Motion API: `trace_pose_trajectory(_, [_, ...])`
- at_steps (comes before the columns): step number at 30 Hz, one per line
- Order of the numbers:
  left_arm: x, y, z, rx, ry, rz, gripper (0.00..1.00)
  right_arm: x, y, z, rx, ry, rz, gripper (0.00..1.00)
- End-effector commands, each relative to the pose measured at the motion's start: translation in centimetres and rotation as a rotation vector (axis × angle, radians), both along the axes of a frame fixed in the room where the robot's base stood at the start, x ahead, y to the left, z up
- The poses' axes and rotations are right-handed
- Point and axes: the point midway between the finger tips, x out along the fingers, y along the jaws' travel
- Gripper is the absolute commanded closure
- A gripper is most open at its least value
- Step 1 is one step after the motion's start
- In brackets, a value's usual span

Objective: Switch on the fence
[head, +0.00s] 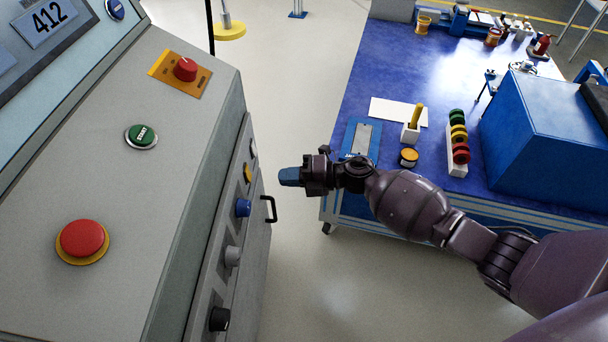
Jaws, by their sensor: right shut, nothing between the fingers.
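A grey console fills the left side. Its sloped top carries a red knob (185,69) on a yellow plate, a green START button (142,136), a large red mushroom button (83,240) on a yellow ring and a blue button (115,9). Its side panel has a yellow knob (247,173), a blue knob (243,207), a grey knob (232,256) and a black knob (219,319). I cannot read which control is for the fence. My right gripper (287,177) is shut and empty, to the right of the side panel, apart from the knobs. My left gripper is out of view.
A black handle (270,209) sticks out from the console side. A blue-topped table (390,65) at the right holds a blue box (545,130), coloured rings and small items. Bare floor (295,80) lies between.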

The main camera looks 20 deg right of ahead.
Motion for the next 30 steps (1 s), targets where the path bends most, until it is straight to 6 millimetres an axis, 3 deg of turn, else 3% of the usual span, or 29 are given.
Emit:
trace_pose_trajectory(6, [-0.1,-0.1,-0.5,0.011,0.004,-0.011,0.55,1.4,3.4,-0.8,0.003,0.003,0.001,1.0])
trace_pose_trajectory(12, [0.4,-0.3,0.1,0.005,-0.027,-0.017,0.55,2.4,5.4,-0.9,0.001,0.003,0.001,1.0])
trace_pose_trajectory(30, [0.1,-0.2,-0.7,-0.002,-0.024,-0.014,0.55,2.7,6.2,-1.3,0.018,-0.003,0.0,1.0])
